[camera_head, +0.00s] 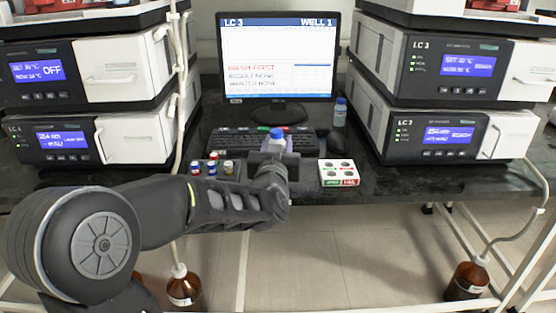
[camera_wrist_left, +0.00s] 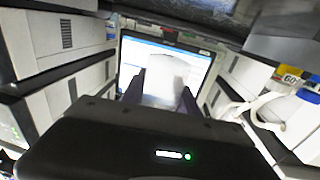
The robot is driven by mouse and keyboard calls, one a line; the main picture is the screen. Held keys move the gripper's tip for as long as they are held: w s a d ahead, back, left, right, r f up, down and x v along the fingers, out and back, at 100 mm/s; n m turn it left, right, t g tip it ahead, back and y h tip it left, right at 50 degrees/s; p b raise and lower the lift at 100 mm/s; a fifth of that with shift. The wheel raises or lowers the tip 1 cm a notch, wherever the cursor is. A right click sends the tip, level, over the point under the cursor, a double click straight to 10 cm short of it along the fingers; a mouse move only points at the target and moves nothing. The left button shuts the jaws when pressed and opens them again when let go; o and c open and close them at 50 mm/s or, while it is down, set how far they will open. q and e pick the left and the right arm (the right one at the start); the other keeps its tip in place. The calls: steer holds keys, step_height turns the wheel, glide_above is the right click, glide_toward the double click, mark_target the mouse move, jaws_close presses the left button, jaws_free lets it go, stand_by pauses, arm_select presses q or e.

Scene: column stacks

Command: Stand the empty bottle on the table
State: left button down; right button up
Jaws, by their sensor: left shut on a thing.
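A clear bottle with a blue cap (camera_head: 277,134) is held upright in my left gripper (camera_head: 277,146), above the front part of the dark table (camera_head: 390,182). Its lower part is hidden behind the gripper and wrist. In the left wrist view, the two dark fingers (camera_wrist_left: 162,95) stand either side of a pale, blurred shape in front of the monitor. A second bottle with a blue cap (camera_head: 340,113) stands on the table right of the monitor. My right gripper is not in view.
A keyboard (camera_head: 232,141) lies behind the gripper, below the monitor (camera_head: 275,60). Stacked instruments (camera_head: 440,137) flank both sides.

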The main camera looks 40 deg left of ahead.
arm_select(q)
step_height(320, 180, down, 4)
steer(key=shift+f+b, duration=0.2)
steer(key=shift+b, duration=0.4)
steer(key=shift+f, duration=0.15)
steer(key=c, duration=0.9)
jaws_free()
